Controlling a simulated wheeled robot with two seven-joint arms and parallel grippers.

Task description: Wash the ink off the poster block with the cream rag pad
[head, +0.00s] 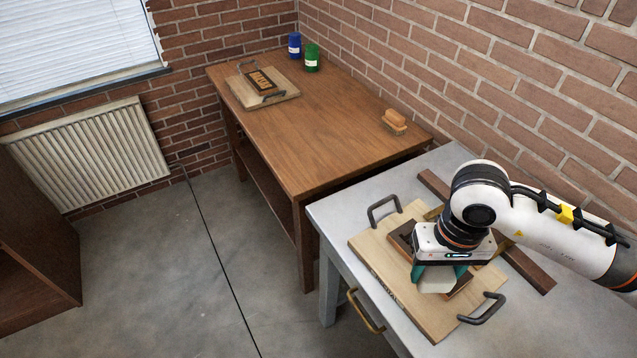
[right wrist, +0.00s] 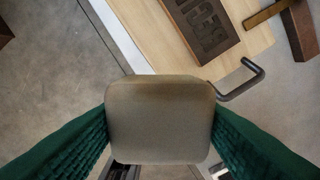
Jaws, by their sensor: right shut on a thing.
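My right gripper (head: 438,280) is shut on the cream rag pad (head: 436,284), which hangs between its green fingers. The pad fills the middle of the right wrist view (right wrist: 160,118) and looks greyish there. A brown block (head: 402,239) lies on a pale wooden board under my gripper, which hides much of it in the head view. The right wrist view shows raised letters on this block (right wrist: 203,27), past the pad's far edge. The pad appears to be above the block's near side; I cannot tell whether they touch. Ink on the block is hard to make out. My left gripper is out of view.
The board (head: 373,262) has dark handles (head: 384,212) at two corners and sits on a grey table (head: 340,208). A dark wooden bar (head: 527,270) lies behind it. The brown table holds another lettered block (head: 263,80), a brush (head: 395,122), a blue jar (head: 294,46) and a green jar (head: 312,58).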

